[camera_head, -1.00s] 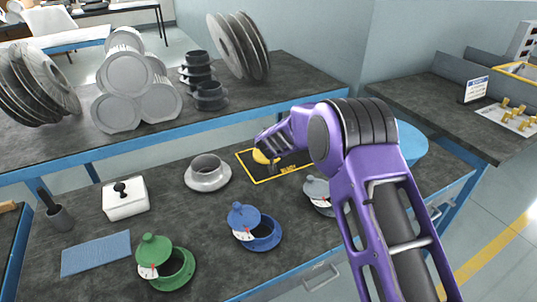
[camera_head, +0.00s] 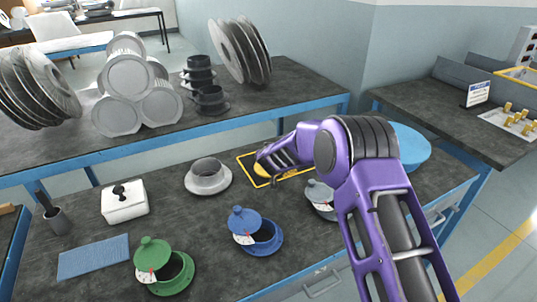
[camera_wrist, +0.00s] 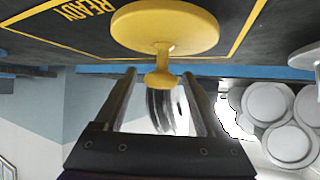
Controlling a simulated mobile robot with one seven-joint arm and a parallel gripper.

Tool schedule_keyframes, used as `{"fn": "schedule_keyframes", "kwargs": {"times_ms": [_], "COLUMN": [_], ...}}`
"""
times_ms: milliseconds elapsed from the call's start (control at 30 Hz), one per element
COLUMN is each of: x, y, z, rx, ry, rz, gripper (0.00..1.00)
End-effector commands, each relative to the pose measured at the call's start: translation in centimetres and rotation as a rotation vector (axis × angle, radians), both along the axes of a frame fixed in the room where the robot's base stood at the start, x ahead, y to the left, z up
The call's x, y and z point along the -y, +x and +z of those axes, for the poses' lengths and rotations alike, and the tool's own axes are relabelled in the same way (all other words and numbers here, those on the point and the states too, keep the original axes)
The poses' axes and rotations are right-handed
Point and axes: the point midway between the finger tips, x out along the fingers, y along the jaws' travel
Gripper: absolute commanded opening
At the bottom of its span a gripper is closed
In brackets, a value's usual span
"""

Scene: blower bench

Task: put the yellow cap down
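The yellow cap (camera_wrist: 165,27) is a round disc with a small stemmed knob. In the wrist view it lies within the yellow outline of the dark mat marked READY (camera_wrist: 20,22). In the head view the cap (camera_head: 262,169) shows at the mat's left part, partly hidden by my gripper (camera_head: 264,157). My gripper (camera_wrist: 160,76) is open in the wrist view, its two fingers on either side of the knob with a gap at each side. The cap looks to be resting on the mat, though its underside is hidden.
A grey flanged piece (camera_head: 208,177) stands left of the mat. A grey pot (camera_head: 321,196) stands close below my arm. Blue (camera_head: 262,240) and green (camera_head: 172,275) pots with tilted lids stand nearer the front. A blue disc (camera_head: 411,150) is behind my arm at right.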

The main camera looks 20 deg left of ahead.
Motion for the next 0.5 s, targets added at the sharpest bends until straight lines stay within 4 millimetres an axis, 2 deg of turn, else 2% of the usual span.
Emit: {"fn": "schedule_keyframes", "kwargs": {"times_ms": [233,333,500], "x": [0.0,0.0,0.7], "y": [0.0,0.0,-1.3], "z": [0.1,0.8,1.8], "rx": [0.000,0.001,0.002], "ry": [0.000,0.000,-0.002], "rz": [0.000,0.000,0.000], "gripper": [0.72,0.72,0.72]}}
